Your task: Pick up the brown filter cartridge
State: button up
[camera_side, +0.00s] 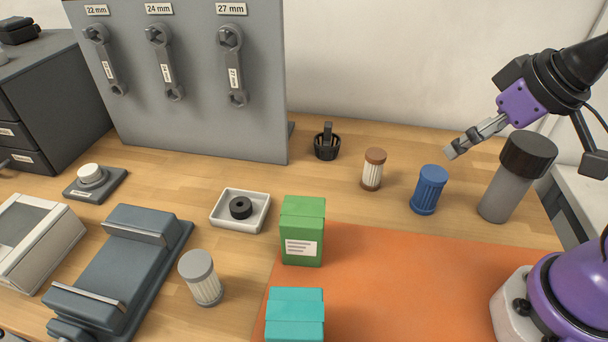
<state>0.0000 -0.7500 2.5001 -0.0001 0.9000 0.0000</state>
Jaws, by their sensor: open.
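The brown filter cartridge (373,169) stands upright on the wooden bench, right of the middle. It has a brown cap and a pale pleated body. My gripper (452,151) is at the upper right, above the bench and to the right of the brown cartridge. It is open and apart from the cartridge, pointing down and to the left. Nothing shows between its fingers.
A blue cartridge (428,190) stands close right of the brown one, with a grey dark-capped cylinder (516,178) beyond. A small black basket (326,146) is to the left. A green box (302,231) stands in front, by the orange mat (420,290).

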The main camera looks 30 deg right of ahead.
jog(key=g, duration=0.1)
send_near(377, 154)
jog(key=x, duration=0.6)
jog(key=shift+w+f, duration=0.1)
jog(key=shift+f, duration=0.25)
jog(key=shift+x, duration=2.9)
jog(key=c, duration=1.3)
